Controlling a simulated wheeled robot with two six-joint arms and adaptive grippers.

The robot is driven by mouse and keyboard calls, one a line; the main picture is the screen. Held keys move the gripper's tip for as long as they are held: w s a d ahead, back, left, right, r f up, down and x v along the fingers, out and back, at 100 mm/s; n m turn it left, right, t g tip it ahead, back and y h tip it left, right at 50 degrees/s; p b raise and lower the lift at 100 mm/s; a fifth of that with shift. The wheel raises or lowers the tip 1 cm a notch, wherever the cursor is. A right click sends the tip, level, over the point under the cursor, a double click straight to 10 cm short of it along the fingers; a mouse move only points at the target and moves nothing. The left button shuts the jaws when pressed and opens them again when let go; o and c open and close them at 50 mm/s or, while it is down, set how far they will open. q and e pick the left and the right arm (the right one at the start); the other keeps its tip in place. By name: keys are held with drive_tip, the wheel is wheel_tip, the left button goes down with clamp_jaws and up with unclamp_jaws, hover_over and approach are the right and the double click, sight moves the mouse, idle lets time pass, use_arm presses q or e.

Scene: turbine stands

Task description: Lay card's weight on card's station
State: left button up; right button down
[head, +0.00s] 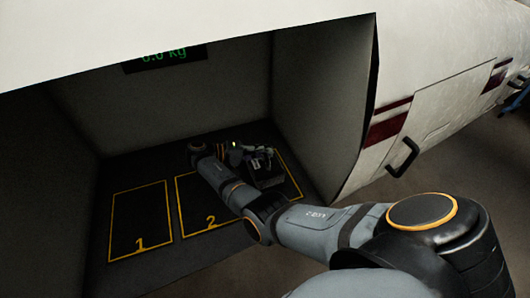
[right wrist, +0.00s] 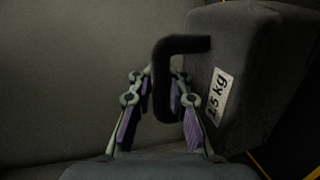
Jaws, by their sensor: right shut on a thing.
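A dark block-shaped weight (head: 268,174) with a loop handle is inside the bay, at the right-hand floor outline in the head view. In the right wrist view the weight (right wrist: 255,50) has a white label reading 1.5 kg, and its black handle stands between my fingers. My right gripper (head: 243,155) is shut on that handle; its fingers also show in the right wrist view (right wrist: 160,90). I cannot tell whether the weight touches the floor. Station 1 (head: 140,214) and station 2 (head: 190,207) are bare yellow outlines. My arm and the weight hide part of the right-hand outline (head: 294,177). No card is in view. My left gripper is not in view.
A display (head: 165,57) on the bay's back wall reads 0.0 kg. The bay's right side wall (head: 320,100) stands close to the weight. A white panelled body with a black handle (head: 403,158) is to the right. The floor around station 1 is clear.

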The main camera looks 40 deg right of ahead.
drive_tip(key=shift+r, duration=0.1)
drive_tip(key=shift+f, duration=0.25)
idle(0.3)
drive_tip(key=c, duration=1.2)
unclamp_jaws()
drive_tip(key=shift+s+r, duration=0.1)
drive_tip(key=shift+s, duration=0.05)
drive_tip(key=shift+o, duration=0.8)
drive_tip(key=shift+f, duration=0.25)
drive_tip(key=shift+r, duration=0.15)
